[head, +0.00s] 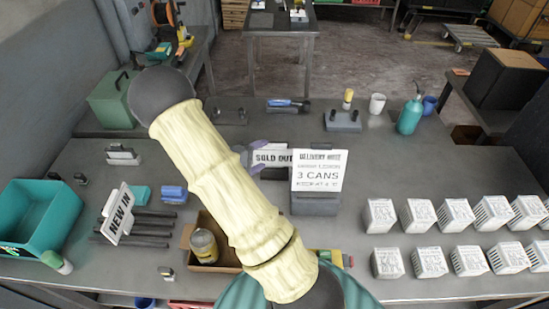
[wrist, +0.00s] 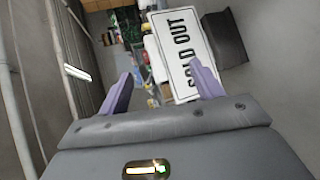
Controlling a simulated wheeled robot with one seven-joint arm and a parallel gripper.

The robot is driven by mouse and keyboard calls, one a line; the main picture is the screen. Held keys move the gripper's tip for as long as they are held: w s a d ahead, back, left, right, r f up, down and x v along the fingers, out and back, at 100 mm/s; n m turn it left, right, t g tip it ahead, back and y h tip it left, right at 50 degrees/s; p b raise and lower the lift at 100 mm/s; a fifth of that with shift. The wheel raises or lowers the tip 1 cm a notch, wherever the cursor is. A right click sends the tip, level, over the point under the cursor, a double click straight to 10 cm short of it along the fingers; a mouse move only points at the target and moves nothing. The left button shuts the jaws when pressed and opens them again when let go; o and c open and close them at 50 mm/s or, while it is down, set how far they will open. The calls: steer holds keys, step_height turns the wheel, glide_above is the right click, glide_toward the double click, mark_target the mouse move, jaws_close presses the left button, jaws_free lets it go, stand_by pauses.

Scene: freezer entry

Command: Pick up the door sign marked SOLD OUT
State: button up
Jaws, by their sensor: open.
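The SOLD OUT door sign (head: 270,157) is a white plate with black letters, standing near the middle of the grey table. Its right end is hidden behind the DELIVERY NOTE card (head: 319,171). In the wrist view the sign (wrist: 181,55) shows tilted, ahead of my fingers and nearer the right one, which overlaps its lower edge. My gripper (wrist: 159,70) is open with nothing held between its purple fingers. In the head view my arm hides most of my gripper, which is at the sign's left end. I cannot tell whether a finger touches the sign.
Two rows of white boxes (head: 426,215) fill the right side. A NEW IN sign (head: 117,213), a teal bin (head: 38,222) and a cardboard box (head: 185,238) with a jar stand left. A teal spray bottle (head: 410,116) stands behind. Some table behind the boxes is clear.

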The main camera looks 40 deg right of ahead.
mark_target(275, 150)
steer(key=shift+w+d+f+b, duration=0.2)
steer(key=shift+d+f+b, duration=0.4)
steer(key=shift+b, duration=0.4)
steer(key=shift+w+d+f+b, duration=0.2)
steer(key=shift+d+f+b, duration=0.15)
steer(key=shift+d+b, duration=0.45)
steer(key=shift+w+d+f+b, duration=0.2)
steer(key=shift+d+b, duration=0.4)
steer(key=shift+b, duration=0.25)
steer(key=shift+d+r, duration=0.1)
steer(key=shift+d, duration=0.2)
steer(key=shift+c, duration=0.5)
steer(key=c, duration=1.1)
steer(key=shift+s+a, duration=0.1)
steer(key=shift+a, duration=0.05)
steer(key=shift+c, duration=0.6)
